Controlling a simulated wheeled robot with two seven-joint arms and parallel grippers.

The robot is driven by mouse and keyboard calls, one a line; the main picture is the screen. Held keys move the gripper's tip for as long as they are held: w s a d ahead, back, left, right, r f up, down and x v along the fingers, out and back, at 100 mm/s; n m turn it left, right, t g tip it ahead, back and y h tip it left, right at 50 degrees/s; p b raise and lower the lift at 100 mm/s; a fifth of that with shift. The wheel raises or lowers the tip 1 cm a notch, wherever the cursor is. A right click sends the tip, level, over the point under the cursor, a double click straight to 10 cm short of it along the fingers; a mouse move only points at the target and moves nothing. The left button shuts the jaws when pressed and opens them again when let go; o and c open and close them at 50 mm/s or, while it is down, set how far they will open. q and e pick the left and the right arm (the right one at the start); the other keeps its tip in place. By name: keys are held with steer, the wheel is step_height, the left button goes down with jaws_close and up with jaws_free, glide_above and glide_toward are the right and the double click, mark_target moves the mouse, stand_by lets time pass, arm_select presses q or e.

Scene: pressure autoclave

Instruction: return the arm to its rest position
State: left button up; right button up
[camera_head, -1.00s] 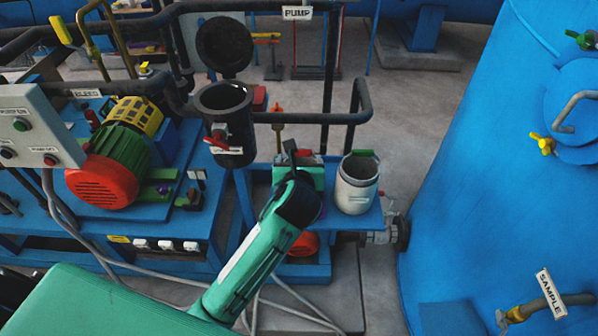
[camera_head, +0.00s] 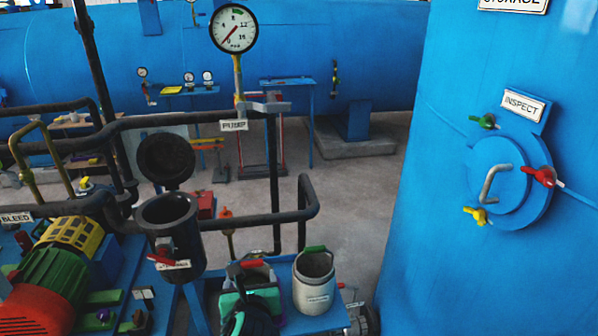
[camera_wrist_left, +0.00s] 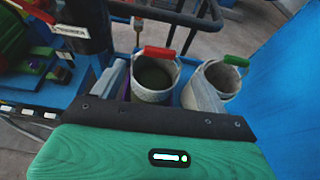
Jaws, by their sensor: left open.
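My left gripper (camera_head: 247,285) shows at the bottom of the head view, over the small blue table and just left of a white pail with a green handle (camera_head: 313,290). In the left wrist view its green palm fills the bottom, and the gripper (camera_wrist_left: 157,85) is open. A white pail with a red handle (camera_wrist_left: 154,80) shows ahead of the palm; whether the fingers touch it I cannot tell. In the head view my gripper mostly hides that pail. The green-handled pail (camera_wrist_left: 216,82) is to its right. My right gripper is not in view.
A dark open pot (camera_head: 170,230) with a raised lid stands left of my gripper. A black pipe rail (camera_head: 260,220) runs behind the table. The green and red motor (camera_head: 45,290) is at lower left. A big blue tank with an INSPECT hatch (camera_head: 497,170) fills the right.

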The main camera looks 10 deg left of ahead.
arm_select(q)
steer(key=s+a+f+n+g+h, duration=0.1)
steer(key=s+a+f+n+g, duration=0.15)
steer(key=s+f+n, duration=0.5)
steer(key=s+a+f+n+g+h, duration=0.2)
steer(key=s+f+n+g, duration=0.15)
steer(key=s+n, duration=0.8)
steer(key=s+a+f+n+g+h, duration=0.1)
steer(key=s+a+f+n+g, duration=0.3)
steer(key=s+n, duration=0.55)
step_height(320, 180, down, 34)
steer(key=d+n, duration=0.1)
steer(key=n, duration=0.1)
steer(key=s+a+f+g, duration=0.1)
steer(key=s+a+f, duration=0.2)
steer(key=s+f, duration=1.4)
steer(key=shift+s+f+g, duration=0.4)
steer(key=shift+f, duration=0.2)
